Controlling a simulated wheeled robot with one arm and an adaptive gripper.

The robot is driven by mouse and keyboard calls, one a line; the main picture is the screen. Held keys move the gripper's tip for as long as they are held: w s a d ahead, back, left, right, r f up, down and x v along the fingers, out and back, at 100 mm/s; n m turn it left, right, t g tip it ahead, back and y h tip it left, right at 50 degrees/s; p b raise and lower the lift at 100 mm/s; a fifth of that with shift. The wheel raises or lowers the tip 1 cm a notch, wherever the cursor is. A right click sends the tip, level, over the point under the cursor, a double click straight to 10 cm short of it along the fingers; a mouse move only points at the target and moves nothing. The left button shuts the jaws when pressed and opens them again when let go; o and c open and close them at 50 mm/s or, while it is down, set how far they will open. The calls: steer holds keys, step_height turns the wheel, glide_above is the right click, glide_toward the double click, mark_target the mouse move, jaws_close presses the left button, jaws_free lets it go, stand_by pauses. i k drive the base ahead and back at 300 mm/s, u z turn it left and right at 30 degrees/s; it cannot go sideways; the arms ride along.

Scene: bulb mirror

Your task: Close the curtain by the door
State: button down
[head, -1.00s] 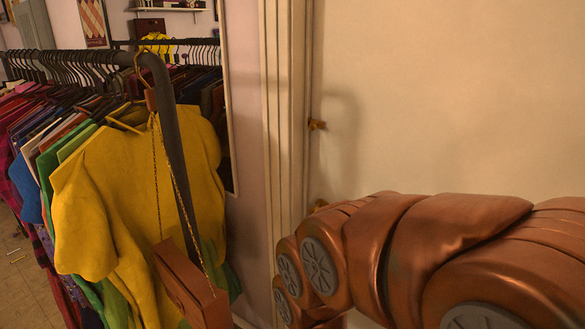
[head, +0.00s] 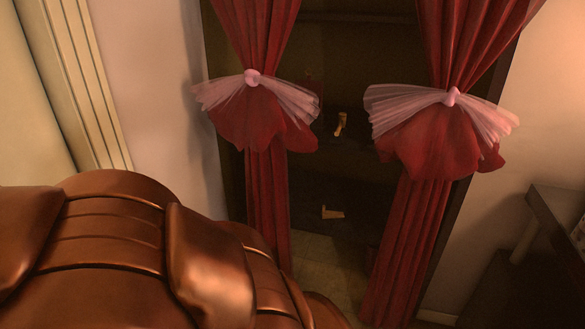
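Two red curtain panels hang in front of a dark recess in the head view. The left curtain (head: 267,190) and the right curtain (head: 408,235) are each gathered at mid height by a tie with a sheer pink bow. The left bow's knot (head: 252,78) and the right bow's knot (head: 452,97) both show. The curtains are drawn apart, with a wide gap between them. My copper arm fills the lower left and overlaps the foot of the left curtain. My gripper is not in view.
Inside the gap are dark shelves with small gold objects (head: 341,124). A pale door frame (head: 85,90) stands at the left. A dark table or cabinet (head: 560,225) stands at the right edge. A strip of floor (head: 330,280) shows between the curtains.

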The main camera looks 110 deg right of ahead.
mark_target(256, 115)
steer(key=z, duration=1.85)
steer(key=i, duration=0.35)
steer(key=z, duration=0.1)
